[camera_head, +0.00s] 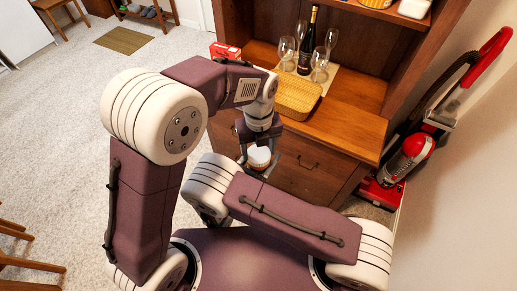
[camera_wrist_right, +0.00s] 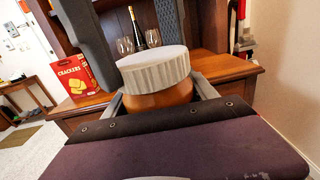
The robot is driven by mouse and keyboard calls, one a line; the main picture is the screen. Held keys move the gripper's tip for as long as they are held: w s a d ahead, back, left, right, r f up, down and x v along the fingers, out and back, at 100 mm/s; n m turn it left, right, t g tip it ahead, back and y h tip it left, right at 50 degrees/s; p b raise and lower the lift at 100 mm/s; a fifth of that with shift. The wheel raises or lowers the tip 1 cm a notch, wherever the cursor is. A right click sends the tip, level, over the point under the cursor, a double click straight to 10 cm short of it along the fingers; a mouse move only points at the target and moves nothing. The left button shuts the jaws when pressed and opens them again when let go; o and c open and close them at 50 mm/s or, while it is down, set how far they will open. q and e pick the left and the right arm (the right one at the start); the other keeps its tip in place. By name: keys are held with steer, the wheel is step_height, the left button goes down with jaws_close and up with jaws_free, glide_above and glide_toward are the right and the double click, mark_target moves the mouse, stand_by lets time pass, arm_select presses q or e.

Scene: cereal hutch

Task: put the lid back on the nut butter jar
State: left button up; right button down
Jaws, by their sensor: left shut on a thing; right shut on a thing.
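The nut butter jar (camera_wrist_right: 160,101) has an amber-brown body and stands upright between the fingers of my right gripper (camera_wrist_right: 160,100), which is shut on it. The white ribbed lid (camera_wrist_right: 154,68) is at the top of the jar, over its mouth; I cannot tell whether it is fully seated. My left gripper (camera_head: 260,150) comes down from above with its fingers on either side of the lid (camera_head: 260,156), shut on it. In the head view, my arm hides most of my right gripper.
The wooden hutch (camera_head: 345,122) is just beyond the jar. On its counter are a wooden tray (camera_head: 297,97), a dark bottle (camera_head: 307,42), several glasses (camera_head: 287,51) and a red cracker box (camera_wrist_right: 84,82). A red vacuum cleaner (camera_head: 408,157) stands at the right. Carpet is open at the left.

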arm_select(q)
steer(key=m, duration=0.7)
steer(key=o, duration=1.3)
steer(key=shift+r, duration=2.3)
steer(key=shift+c, duration=0.5)
